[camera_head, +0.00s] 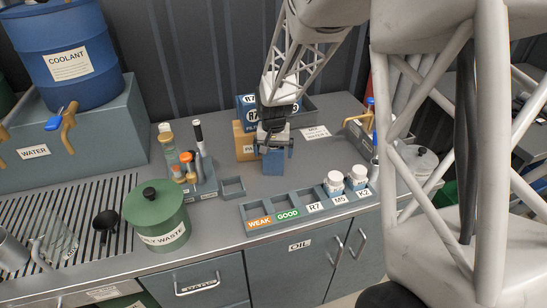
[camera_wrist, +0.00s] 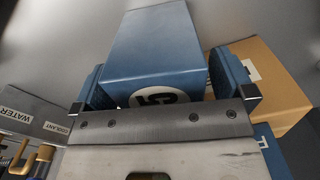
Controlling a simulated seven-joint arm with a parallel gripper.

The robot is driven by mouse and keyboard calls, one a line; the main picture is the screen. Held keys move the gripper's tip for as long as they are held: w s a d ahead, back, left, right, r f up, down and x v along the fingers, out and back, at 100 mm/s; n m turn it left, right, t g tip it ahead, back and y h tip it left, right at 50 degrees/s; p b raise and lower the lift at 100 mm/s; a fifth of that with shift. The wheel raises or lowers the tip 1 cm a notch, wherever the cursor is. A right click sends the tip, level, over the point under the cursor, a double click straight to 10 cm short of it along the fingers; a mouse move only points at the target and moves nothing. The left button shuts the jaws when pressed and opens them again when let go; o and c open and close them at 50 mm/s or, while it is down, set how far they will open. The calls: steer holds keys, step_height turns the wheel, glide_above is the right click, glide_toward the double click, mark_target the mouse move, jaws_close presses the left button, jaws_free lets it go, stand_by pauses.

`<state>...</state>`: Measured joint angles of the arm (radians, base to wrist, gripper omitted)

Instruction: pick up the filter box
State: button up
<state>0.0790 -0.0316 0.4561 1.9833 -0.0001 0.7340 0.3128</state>
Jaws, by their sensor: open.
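A blue box (camera_head: 273,163) stands on the grey counter right under my gripper (camera_head: 274,149) in the head view. In the wrist view the same blue box (camera_wrist: 155,45) lies between the two open fingers of my gripper (camera_wrist: 160,82). It carries a round white label with a dark mark, partly cut off by the gripper body. One finger is on each side of the box; I cannot tell whether either touches it. A tan box (camera_head: 243,141) stands just left of it in the head view, and in the wrist view the tan box (camera_wrist: 262,80) is behind the right finger.
More blue labelled boxes (camera_head: 248,103) stand behind my gripper, partly hidden by it. A divided tray (camera_head: 290,213) with two white jars is in front.

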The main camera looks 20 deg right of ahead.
steer(key=c, duration=1.3)
steer(key=shift+o, duration=0.2)
steer(key=shift+r, duration=0.1)
step_height(320, 180, up, 18)
stand_by(0.5)
